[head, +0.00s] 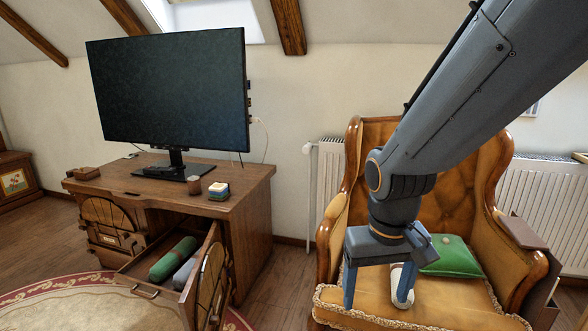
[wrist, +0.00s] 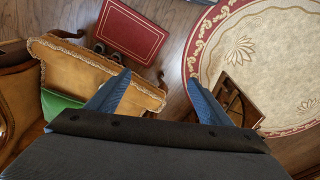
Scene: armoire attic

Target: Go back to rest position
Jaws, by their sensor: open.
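My gripper (head: 375,298) hangs in front of the tan armchair (head: 355,160) in the head view, its two blue fingers apart and nothing held between them. The arm reaches down from the upper right. A white object (head: 396,272) shows partly behind the right finger, over the seat; I cannot tell what it is. In the wrist view the open fingers (wrist: 157,78) point toward the floor, between the armchair seat (wrist: 90,70) and the round rug.
A desk (head: 250,180) with a monitor (head: 170,90) stands left, its drawer (head: 140,285) open with rolled items inside. A green cushion (head: 452,258) lies on the armchair. A red box-like thing (wrist: 130,30) and a round rug (wrist: 275,60) lie on the floor.

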